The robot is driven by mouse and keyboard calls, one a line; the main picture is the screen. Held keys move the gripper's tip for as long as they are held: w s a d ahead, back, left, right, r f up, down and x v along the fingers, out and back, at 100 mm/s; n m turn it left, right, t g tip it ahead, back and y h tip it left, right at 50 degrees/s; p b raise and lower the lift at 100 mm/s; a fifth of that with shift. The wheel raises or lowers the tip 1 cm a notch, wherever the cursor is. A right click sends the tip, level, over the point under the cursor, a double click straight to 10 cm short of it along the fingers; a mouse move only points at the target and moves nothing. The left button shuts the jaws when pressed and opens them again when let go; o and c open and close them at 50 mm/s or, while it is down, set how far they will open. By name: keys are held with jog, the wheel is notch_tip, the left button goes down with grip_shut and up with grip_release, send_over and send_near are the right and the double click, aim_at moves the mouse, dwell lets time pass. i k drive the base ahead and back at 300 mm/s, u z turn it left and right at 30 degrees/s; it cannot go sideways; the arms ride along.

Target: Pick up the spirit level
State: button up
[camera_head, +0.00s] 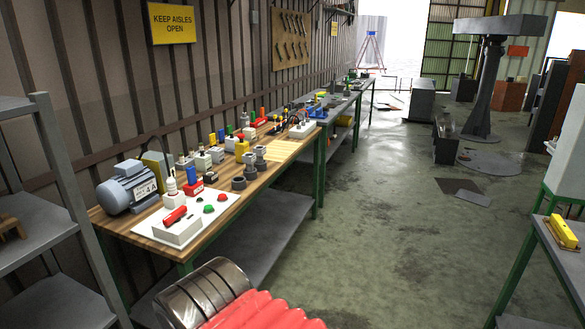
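I cannot make out a spirit level for certain. A yellow bar-shaped object (564,230) lies on a small table (562,258) at the right edge; it could be the level, but it is too small to tell. Other small yellow items stand among the things on the long workbench, none clearly a level. My gripper is not in view. A grey metal cylinder and red ribbed part at the bottom centre look like part of my own arm, far from the yellow bar.
The wooden workbench (138,232) along the left wall holds a grey motor (128,188), a white board (157,236) and several small parts. A grey shelf (35,205) stands at the left edge. The concrete floor (390,235) between bench and right table is clear.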

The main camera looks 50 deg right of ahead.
aim_at(562, 230)
jog(key=z, duration=2.9)
jog(key=i, duration=2.4)
